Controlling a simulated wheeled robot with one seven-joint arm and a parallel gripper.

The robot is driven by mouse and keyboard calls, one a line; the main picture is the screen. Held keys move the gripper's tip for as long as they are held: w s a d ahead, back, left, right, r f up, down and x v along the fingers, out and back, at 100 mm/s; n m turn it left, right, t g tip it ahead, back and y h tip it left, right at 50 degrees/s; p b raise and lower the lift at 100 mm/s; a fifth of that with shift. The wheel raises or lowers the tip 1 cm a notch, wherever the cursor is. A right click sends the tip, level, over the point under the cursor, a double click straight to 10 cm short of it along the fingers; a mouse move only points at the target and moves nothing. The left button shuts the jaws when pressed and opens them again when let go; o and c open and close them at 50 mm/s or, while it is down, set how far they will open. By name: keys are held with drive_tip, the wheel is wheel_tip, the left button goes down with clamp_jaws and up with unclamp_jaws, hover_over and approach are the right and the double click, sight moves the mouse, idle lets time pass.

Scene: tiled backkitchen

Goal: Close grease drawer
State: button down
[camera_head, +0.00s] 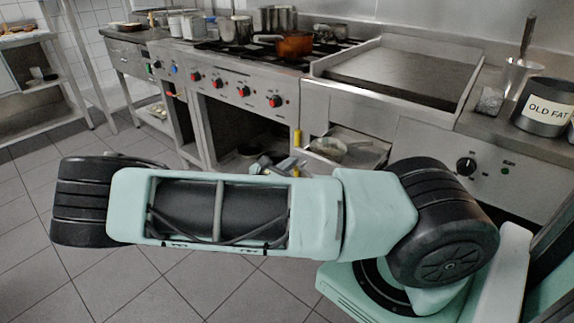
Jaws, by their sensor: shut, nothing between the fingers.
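The grease drawer (368,150) is a metal drawer below the griddle. It stands open, with a light round thing inside it, too small to make out. My arm crosses the foreground and hides the drawer's lower front. My gripper (278,165) shows only in part above the arm, to the left of the drawer and low in front of the range. It looks shut and empty. Whether it touches the drawer cannot be told.
The griddle (405,70) is above the drawer. The range (235,85) with red knobs and a copper pan (294,44) stands to its left. A pot marked OLD FAT (544,108) is on the right counter. The tiled floor (75,150) at left is clear.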

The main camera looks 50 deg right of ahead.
sight(319, 140)
drive_tip(key=d+p, duration=0.2)
drive_tip(key=d, duration=0.3)
drive_tip(key=w+d+p, duration=0.1)
drive_tip(key=d, duration=0.5)
drive_tip(key=d+p, duration=0.2)
drive_tip(key=d, duration=0.3)
drive_tip(key=shift+w+d+p, duration=0.15)
drive_tip(key=shift+p, duration=0.15)
